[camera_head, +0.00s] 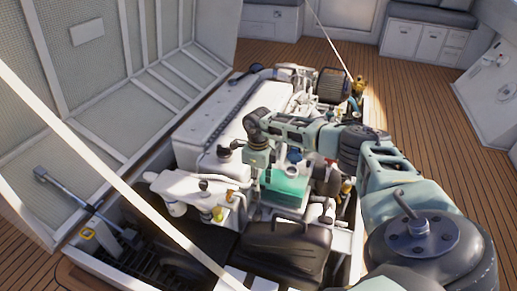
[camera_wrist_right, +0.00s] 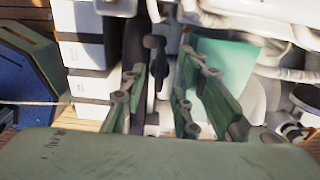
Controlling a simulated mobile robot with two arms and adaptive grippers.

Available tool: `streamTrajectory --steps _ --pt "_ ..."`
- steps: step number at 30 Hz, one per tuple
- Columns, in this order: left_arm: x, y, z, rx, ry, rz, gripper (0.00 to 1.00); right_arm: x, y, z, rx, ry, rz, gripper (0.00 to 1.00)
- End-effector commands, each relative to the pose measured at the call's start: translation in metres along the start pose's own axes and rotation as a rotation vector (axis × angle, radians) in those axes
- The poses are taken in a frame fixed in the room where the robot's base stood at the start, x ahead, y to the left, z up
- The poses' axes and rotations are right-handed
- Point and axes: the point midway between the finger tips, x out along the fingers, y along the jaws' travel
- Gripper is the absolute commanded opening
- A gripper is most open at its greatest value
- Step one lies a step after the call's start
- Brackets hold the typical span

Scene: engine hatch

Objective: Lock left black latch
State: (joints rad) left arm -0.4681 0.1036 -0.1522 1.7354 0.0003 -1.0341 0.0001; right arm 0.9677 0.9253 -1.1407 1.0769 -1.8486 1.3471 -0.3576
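My right arm comes in from the right over the engine in the head view. Its wrist and gripper (camera_head: 257,158) point down beside a teal box (camera_head: 284,188); the fingers are not clear there. In the right wrist view my right gripper (camera_wrist_right: 165,64) is open, its green fingers apart. A dark upright lever-like part (camera_wrist_right: 153,65) shows between the fingers, with no clear contact. I cannot tell whether it is the left black latch. The teal box also shows behind the right finger (camera_wrist_right: 225,60). My left gripper is not in view.
The white engine block (camera_head: 215,118) and its hoses and pipes crowd around the gripper. The raised hatch lid (camera_head: 95,110) stands at the left, with a pale diagonal strut (camera_head: 110,175) in front. The wooden deck (camera_head: 412,100) is clear at the right.

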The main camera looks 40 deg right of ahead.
Motion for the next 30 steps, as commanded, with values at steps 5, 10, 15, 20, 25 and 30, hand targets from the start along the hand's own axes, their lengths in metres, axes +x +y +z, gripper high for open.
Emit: streamTrajectory --steps 5,10,15,20,25,30 --pt "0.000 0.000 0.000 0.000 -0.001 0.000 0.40 -0.036 -0.001 0.001 0.001 -0.005 -0.002 0.28" --pt "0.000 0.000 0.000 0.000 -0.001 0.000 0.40 -0.072 -0.001 0.001 0.001 -0.004 -0.002 0.28" --pt "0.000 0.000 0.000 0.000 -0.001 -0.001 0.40 -0.098 -0.001 0.000 0.002 -0.002 -0.002 0.28" --pt "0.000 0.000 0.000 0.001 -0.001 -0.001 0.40 -0.109 0.000 0.000 0.001 -0.001 -0.001 0.28" --pt "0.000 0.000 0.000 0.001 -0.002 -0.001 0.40 -0.111 0.000 0.000 0.001 0.000 0.000 0.28" --pt "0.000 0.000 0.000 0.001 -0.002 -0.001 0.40 -0.111 0.000 0.000 0.001 0.000 0.000 0.28"
